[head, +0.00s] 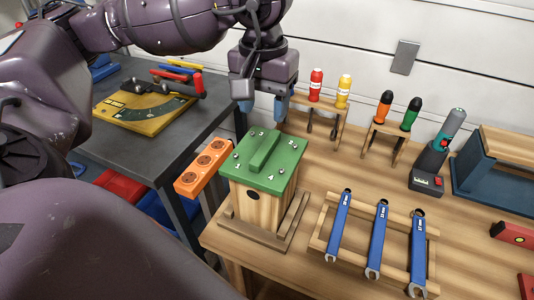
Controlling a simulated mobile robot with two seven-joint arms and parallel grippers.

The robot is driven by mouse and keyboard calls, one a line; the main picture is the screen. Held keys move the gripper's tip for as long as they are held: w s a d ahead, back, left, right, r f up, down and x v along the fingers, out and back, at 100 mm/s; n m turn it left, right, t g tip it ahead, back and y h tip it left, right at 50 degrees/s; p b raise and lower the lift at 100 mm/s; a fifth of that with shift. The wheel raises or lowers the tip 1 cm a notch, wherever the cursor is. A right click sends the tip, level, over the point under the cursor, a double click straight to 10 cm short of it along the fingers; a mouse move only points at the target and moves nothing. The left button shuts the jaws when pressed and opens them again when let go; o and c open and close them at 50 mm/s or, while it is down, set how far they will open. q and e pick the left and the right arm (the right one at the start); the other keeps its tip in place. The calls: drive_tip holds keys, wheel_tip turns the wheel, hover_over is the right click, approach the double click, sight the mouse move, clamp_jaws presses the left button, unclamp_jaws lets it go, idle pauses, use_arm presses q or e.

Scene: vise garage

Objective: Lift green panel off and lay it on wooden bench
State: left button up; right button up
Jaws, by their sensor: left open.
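The green panel (283,160) lies on top of a wooden box (257,205) that looks like a birdhouse. The panel has a raised green grip bar in the middle and dark screws at its corners. The box stands on the wooden bench (318,178) at its left end. My left gripper (262,108) hangs pointing down above and just behind the panel, with blue fingertips apart and empty. It does not appear to touch the panel. My right gripper is not in view.
An orange block with round sockets (205,165) sits left of the box. A rack of blue wrenches (375,240) stands right. Screwdriver racks (385,130) and a cordless tool (440,140) are behind. Some bench surface between box and racks is clear. A dark table (150,150) stands left.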

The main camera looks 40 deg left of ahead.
sight(266, 145)
use_arm(q)
drive_tip(key=shift+w+f+b, duration=0.15)
drive_tip(key=shift+f, duration=2.25)
drive_tip(key=shift+w+f+b, duration=0.15)
drive_tip(key=shift+f, duration=2.2)
clamp_jaws()
